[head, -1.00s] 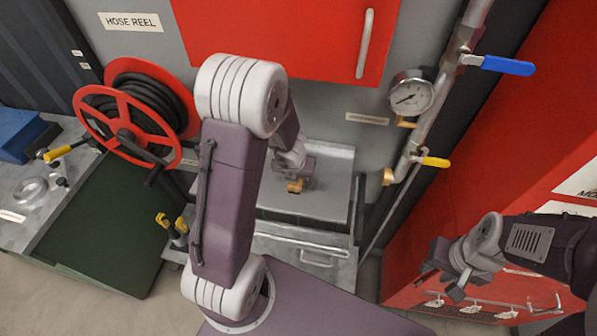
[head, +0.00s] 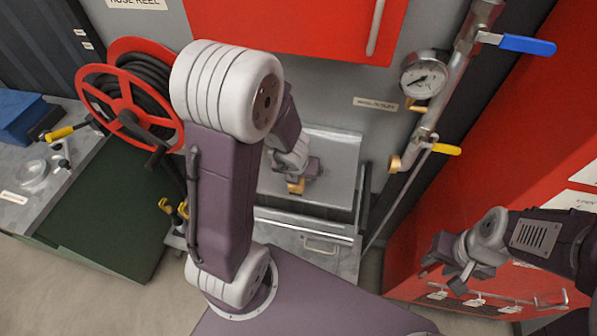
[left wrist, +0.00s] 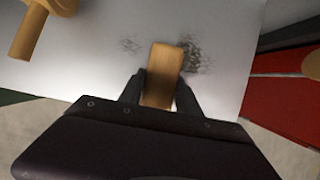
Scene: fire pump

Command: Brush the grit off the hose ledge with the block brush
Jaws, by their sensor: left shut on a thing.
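The block brush (left wrist: 163,75), a wooden block, is gripped between the fingers of my left gripper (left wrist: 157,95). In the left wrist view it is over the pale hose ledge (left wrist: 95,70). A dark patch of grit (left wrist: 197,56) lies right beside the brush, and a fainter patch (left wrist: 130,43) lies to its left. In the head view the brush (head: 296,187) is low over the grey metal ledge (head: 338,165); contact cannot be told. My left arm hides part of the ledge's left side. My right gripper (head: 450,276) is open and empty, off to the right before the red cabinet.
A red hose reel (head: 130,105) stands left of the ledge. A pipe (head: 432,115) with a gauge (head: 424,75), blue lever (head: 528,45) and yellow lever (head: 446,149) rises at right. A red wall box (head: 300,25) hangs above. A tan cylindrical part (left wrist: 30,35) stands near the ledge's corner.

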